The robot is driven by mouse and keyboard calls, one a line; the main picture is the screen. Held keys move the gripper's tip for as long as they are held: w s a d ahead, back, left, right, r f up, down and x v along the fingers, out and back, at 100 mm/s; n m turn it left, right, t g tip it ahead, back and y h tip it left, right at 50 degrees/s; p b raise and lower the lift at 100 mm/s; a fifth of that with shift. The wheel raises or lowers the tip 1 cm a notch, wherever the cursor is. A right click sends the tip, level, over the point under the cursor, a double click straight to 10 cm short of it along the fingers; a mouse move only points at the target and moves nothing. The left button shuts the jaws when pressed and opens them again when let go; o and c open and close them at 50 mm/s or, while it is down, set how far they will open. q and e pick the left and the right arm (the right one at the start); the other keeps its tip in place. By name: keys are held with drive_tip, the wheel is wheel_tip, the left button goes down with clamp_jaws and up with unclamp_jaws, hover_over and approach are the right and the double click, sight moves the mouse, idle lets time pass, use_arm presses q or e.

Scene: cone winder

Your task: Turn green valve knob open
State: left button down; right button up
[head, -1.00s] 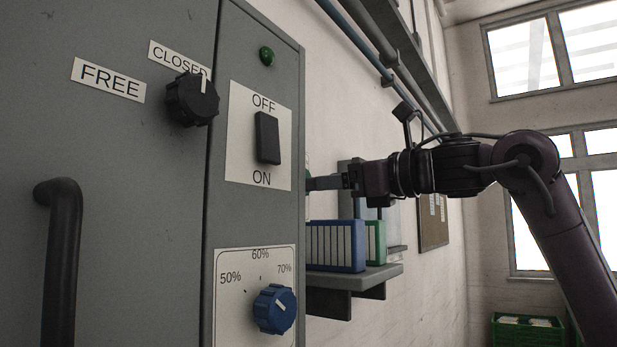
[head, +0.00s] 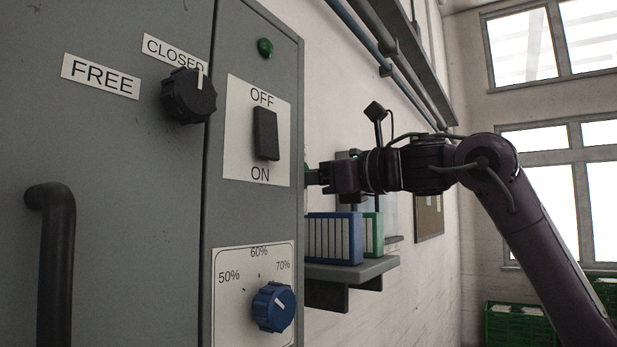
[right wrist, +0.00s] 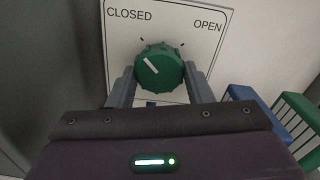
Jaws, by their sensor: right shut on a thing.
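The green valve knob (right wrist: 159,70) shows in the right wrist view on a white plate (right wrist: 118,38) marked CLOSED at the left and OPEN at the right. Its white pointer line tilts to the upper left, toward the CLOSED side. My right gripper (right wrist: 160,86) has one finger on each side of the knob and is shut on it. My left gripper is not in view.
The grey cabinet (head: 120,220) carries a black knob (head: 188,97), a black rocker switch (head: 266,134), a blue knob (head: 273,308) and a handle (head: 58,260).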

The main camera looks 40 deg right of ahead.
drive_tip(key=shift+s+a+r+m+p, duration=0.1)
drive_tip(key=shift+m+p, duration=1.1)
drive_tip(key=shift+m, duration=3.25)
drive_tip(key=shift+a+r+m+p, duration=0.1)
drive_tip(key=shift+m+p, duration=1.1)
drive_tip(key=shift+m, duration=3.25)
drive_tip(key=o, duration=1)
